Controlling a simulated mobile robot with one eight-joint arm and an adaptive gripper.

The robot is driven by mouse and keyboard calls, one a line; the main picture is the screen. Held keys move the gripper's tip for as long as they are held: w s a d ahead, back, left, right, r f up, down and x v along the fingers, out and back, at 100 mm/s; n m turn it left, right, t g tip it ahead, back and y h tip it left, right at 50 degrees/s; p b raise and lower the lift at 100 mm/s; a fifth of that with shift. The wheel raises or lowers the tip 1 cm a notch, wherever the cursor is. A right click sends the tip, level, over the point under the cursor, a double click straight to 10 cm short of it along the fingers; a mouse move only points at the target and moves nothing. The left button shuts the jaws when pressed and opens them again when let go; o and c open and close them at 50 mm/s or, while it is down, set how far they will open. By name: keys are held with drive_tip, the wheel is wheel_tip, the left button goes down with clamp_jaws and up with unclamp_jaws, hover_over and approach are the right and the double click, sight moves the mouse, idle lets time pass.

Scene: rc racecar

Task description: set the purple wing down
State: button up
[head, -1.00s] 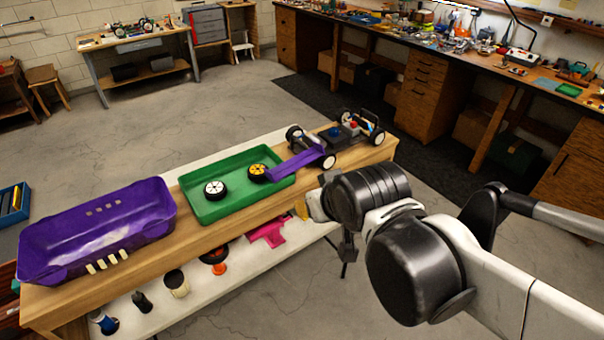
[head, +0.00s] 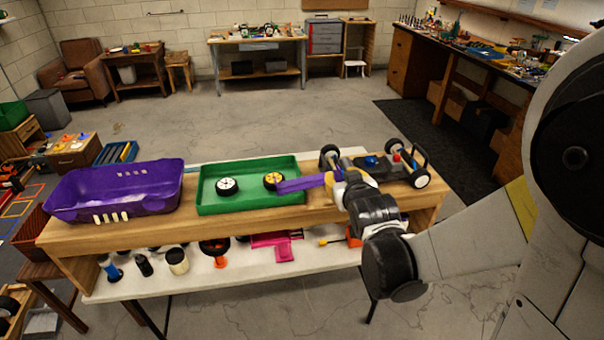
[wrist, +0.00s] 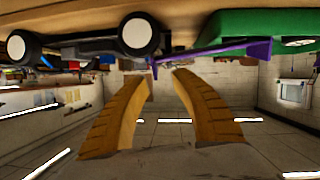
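The purple wing (head: 303,184) spans from the right end of the green tray (head: 208,206) towards the car chassis (head: 388,172). Its left end appears beside the yellow-hubbed wheel (head: 273,181). My gripper (head: 338,181) is at the wing's right end, in front of the chassis. In the wrist view, which looks upside down, the yellow fingers (wrist: 164,76) stand apart with a clear gap. The wing (wrist: 215,49) lies just beyond the fingertips, its end plate near the gap. Whether a finger touches it, and what it rests on, I cannot tell.
A white-hubbed wheel (head: 228,186) lies in the green tray. The lower shelf (head: 215,278) holds pots and a pink part (head: 284,252). Bench wood in front of the tray is clear.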

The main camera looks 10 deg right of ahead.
sight(339, 168)
drive_tip(key=x, duration=0.2)
drive_tip(key=b+x, duration=0.1)
drive_tip(key=x, duration=0.2)
drive_tip(key=shift+w+d, duration=0.3)
drive_tip(key=shift+d, duration=0.05)
drive_tip(key=shift+r, duration=0.15)
drive_tip(key=shift+s, duration=0.1)
clamp_jaws()
